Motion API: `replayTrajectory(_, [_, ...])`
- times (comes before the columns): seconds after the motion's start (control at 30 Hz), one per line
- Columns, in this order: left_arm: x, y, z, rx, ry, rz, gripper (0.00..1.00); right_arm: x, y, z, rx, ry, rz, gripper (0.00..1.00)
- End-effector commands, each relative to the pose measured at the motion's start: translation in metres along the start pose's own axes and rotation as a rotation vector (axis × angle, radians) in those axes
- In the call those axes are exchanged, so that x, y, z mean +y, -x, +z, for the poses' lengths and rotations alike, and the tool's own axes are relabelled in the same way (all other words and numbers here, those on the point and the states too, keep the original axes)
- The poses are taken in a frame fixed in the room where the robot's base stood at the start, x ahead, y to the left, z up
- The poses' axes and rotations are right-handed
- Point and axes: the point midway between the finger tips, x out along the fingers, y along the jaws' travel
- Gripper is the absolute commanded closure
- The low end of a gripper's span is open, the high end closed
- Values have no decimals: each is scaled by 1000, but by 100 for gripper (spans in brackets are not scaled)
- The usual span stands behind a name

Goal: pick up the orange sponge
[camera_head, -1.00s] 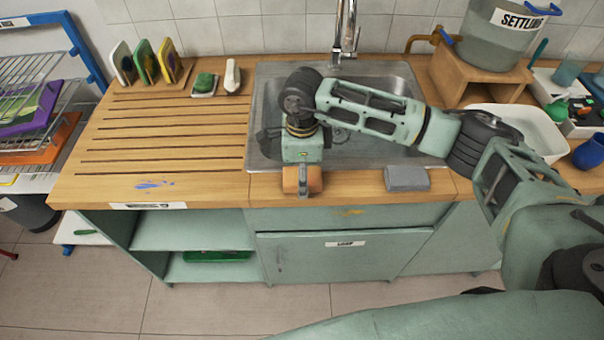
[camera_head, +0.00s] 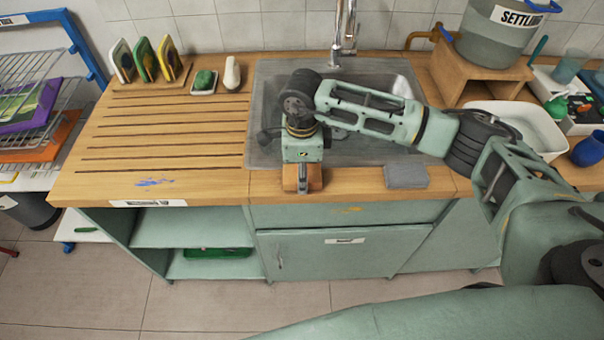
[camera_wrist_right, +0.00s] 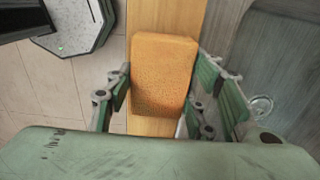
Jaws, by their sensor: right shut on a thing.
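The orange sponge (camera_wrist_right: 162,72) lies between the two fingers of my right gripper (camera_wrist_right: 158,108) in the right wrist view, with the wooden counter edge beneath it. In the head view my right gripper (camera_head: 302,186) points down at the counter's front edge, in front of the sink. Only part of the sponge (camera_head: 314,178) shows there, beside the finger. The right gripper is shut on the sponge. I cannot tell whether the sponge is clear of the counter. My left gripper is not in view.
A grey sponge-like block (camera_head: 406,175) lies on the front edge to the right. The sink (camera_head: 262,130) is behind my gripper. The ribbed drainboard (camera_head: 150,140) at left is mostly clear, with a green sponge in a dish (camera_head: 204,82) and a white bottle (camera_head: 232,74) at its back.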

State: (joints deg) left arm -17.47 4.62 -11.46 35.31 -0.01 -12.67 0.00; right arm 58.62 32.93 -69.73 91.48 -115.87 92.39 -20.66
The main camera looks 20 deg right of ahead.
Motion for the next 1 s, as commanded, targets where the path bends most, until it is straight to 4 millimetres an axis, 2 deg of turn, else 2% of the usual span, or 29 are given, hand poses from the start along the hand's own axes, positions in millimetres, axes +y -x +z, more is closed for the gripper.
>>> replayTrajectory(0.17, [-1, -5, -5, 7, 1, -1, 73, -1, 8, 0, -2, 0, -4, 61])
replayTrajectory(0.37, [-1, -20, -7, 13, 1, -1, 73, -2, 36, 0, -3, 1, -7, 61])
replayTrajectory(0.7, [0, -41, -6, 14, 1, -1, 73, 73, 82, 12, -2, 7, -6, 61])
replayTrajectory(0.83, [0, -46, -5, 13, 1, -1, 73, 95, 96, 16, -1, 6, -4, 61])
replayTrajectory(1.0, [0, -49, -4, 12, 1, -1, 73, 110, 107, 18, 0, 1, -2, 61])
